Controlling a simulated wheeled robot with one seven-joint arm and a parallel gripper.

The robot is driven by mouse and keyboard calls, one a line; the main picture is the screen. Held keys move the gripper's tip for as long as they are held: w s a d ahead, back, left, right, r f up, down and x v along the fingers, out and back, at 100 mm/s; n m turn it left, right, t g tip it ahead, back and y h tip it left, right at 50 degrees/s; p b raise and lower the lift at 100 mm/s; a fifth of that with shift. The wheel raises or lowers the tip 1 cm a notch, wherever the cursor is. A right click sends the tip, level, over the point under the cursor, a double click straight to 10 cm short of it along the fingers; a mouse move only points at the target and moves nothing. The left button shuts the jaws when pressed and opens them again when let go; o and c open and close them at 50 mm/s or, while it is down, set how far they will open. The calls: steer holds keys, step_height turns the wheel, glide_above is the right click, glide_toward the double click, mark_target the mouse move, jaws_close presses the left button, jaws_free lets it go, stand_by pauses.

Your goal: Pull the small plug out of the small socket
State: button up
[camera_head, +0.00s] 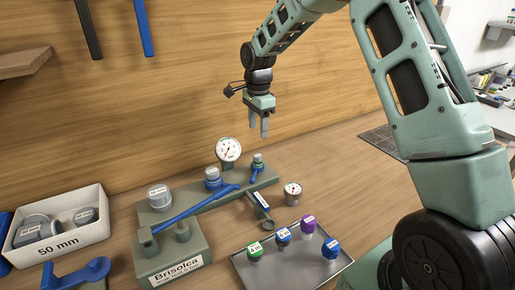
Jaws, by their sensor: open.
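My gripper (259,132) hangs open and empty, fingers down, above the right part of the green manifold (236,192). The smallest plug (258,159), grey-topped with a green band, sits upright at the manifold's right end, apparently in its small socket. The socket itself is hidden under the plug. The gripper is above the plug and clear of it. A middle-sized plug (212,175) with a blue band stands left of it, and a larger grey plug (159,196) stands at the left end.
A round gauge (228,149) rises behind the manifold, close to the small plug. A long blue lever (200,207) lies across the manifold. A metal tray (284,268) holds several coloured caps. A white bin (60,241) stands left. A small round gauge (293,190) stands right.

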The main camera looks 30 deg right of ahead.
mark_target(258, 155)
step_height(258, 155, down, 10)
steer(key=shift+f+p, duration=0.1)
steer(key=shift+p, duration=0.9)
steer(key=shift+c, duration=0.2)
jaws_close()
steer(key=shift+r, duration=0.25)
steer(key=shift+r+p, duration=0.55)
steer(key=shift+r, duration=0.15)
steer(key=shift+r+p, duration=0.3)
steer(key=shift+r, duration=0.2)
steer(key=shift+r+p, duration=0.35)
steer(key=shift+r, duration=0.25)
steer(key=shift+r, duration=0.2)
